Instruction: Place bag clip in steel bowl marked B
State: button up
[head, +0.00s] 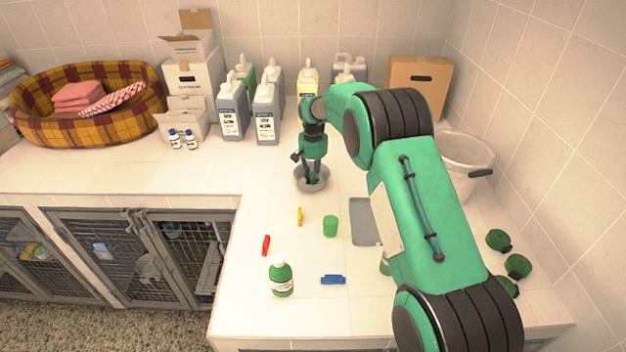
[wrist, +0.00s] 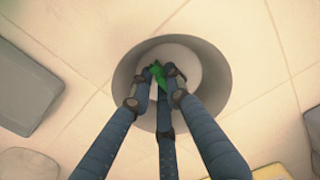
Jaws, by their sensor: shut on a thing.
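My gripper (wrist: 160,82) is shut on a green bag clip (wrist: 158,74), whose end shows between the fingertips in the wrist view. The steel bowl (wrist: 211,64) lies below and around the fingertips in that view, and its bottom looks empty. In the head view my gripper (head: 312,180) points down into or just over the steel bowl (head: 323,186). The clip is hidden there. No letter B is readable on the bowl in either view. I cannot tell whether the clip touches the bowl's bottom.
Red (head: 266,245), yellow (head: 299,216) and blue (head: 333,280) clips lie on the counter. Several jugs (head: 265,115) line the back. A white bucket (head: 462,165) stands right.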

jog(key=shift+f, duration=0.15)
jog(key=o, duration=0.5)
jog(key=shift+o, duration=0.2)
notch_tip(320, 180, up, 12)
jog(key=p, duration=0.1)
dwell(0.6)
jog(key=shift+r, duration=0.25)
dwell(0.5)
